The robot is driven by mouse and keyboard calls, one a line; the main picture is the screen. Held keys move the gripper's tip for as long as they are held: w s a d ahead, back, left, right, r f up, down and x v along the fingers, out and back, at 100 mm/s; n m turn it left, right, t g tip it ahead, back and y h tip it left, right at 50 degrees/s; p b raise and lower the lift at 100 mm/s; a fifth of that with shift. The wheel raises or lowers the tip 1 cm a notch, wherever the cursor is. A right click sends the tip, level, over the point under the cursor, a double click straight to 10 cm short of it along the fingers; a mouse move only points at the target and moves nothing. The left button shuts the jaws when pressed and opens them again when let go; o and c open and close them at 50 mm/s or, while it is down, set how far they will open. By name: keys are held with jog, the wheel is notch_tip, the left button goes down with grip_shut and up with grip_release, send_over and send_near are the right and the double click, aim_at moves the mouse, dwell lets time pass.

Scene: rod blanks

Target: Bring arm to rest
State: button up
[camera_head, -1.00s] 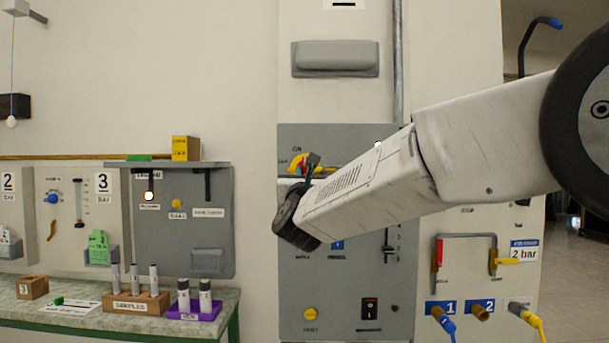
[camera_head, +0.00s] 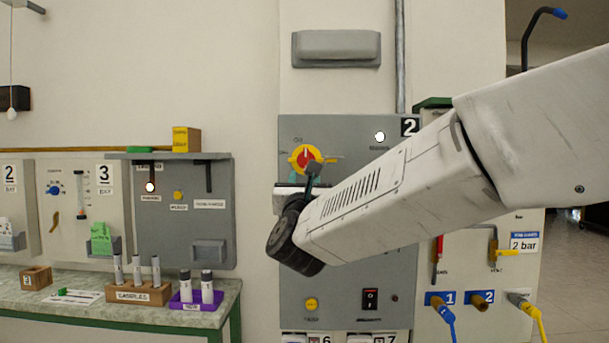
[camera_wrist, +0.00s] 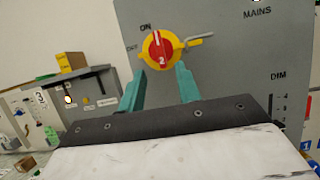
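My arm reaches in from the right in the head view. My gripper (camera_head: 314,174) is in front of the grey mains panel (camera_head: 345,265), just below the red and yellow rotary switch (camera_head: 305,158). In the wrist view, the two teal fingers of my gripper (camera_wrist: 159,70) stand apart with nothing between them. The rotary switch (camera_wrist: 160,48) shows just beyond the fingertips, on the panel marked MAINS (camera_wrist: 255,75). The wrist view does not make clear whether a finger touches the switch.
A bench (camera_head: 70,312) at lower left holds a wooden sample rack (camera_head: 140,293) and a purple rack (camera_head: 196,303), both with rods. Hoses and valves are on the wall at right (camera_head: 440,305). Bare wall lies left of the panel (camera_head: 170,60).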

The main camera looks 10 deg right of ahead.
dwell(0.3)
jog(key=a+f+n+g+y, duration=0.6)
jog(key=f+n, duration=0.4)
jog(key=n, duration=0.4)
jog(key=s+d+f+n+g+y, duration=0.25)
jog(key=s+f+n+g, duration=0.35)
jog(key=s+f+n, duration=0.45)
jog(key=s+d+f+n+g+h, duration=0.2)
jog(key=s+d+n+g, duration=0.2)
jog(key=s+d, duration=0.7)
jog(key=s+d+f+n+g+h, duration=0.3)
jog(key=s+d+n, duration=0.6)
jog(key=s, duration=0.9)
jog(key=shift+d+f+g, duration=0.35)
jog(key=shift+d+g, duration=0.5)
jog(key=shift+g, duration=0.15)
jog(key=shift+o, duration=0.3)
jog(key=shift+n, duration=0.25)
